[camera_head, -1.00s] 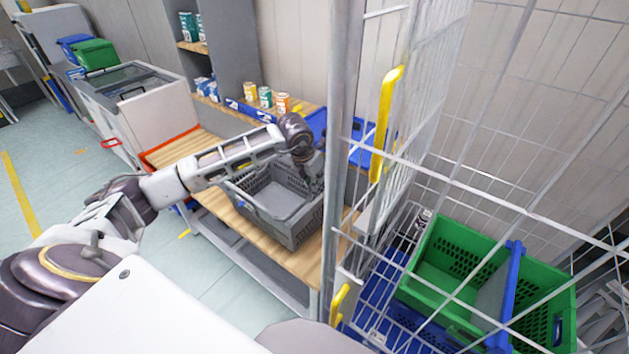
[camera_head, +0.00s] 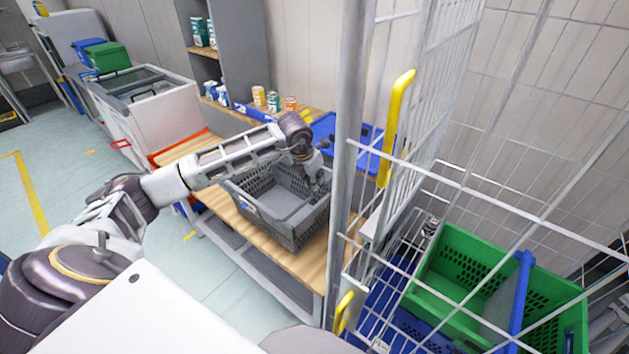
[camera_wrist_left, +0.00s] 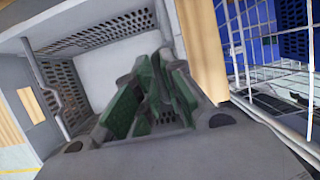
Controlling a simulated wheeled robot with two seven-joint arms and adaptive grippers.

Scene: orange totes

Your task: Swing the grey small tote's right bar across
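The grey small tote (camera_head: 288,236) stands upright on a wooden-topped bench in the head view, open and empty inside as far as I see. My left arm reaches over it from the left. My left gripper (camera_head: 316,177) points down at the tote's right side, near the rim. In the left wrist view the green-padded fingers (camera_wrist_left: 157,62) come together at their tips, over the tote (camera_wrist_left: 85,38). A thin grey bar (camera_wrist_left: 52,92) shows along one tote wall there. The right bar is not clearly seen behind the gripper, and I see no grip on it. My right gripper is out of view.
A wire roll cage (camera_head: 349,130) with yellow handles (camera_head: 396,125) stands close right of the bench (camera_head: 262,246). It holds a green crate (camera_head: 440,295). A blue tote (camera_head: 345,130) and several cans (camera_head: 272,101) stand behind the grey tote.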

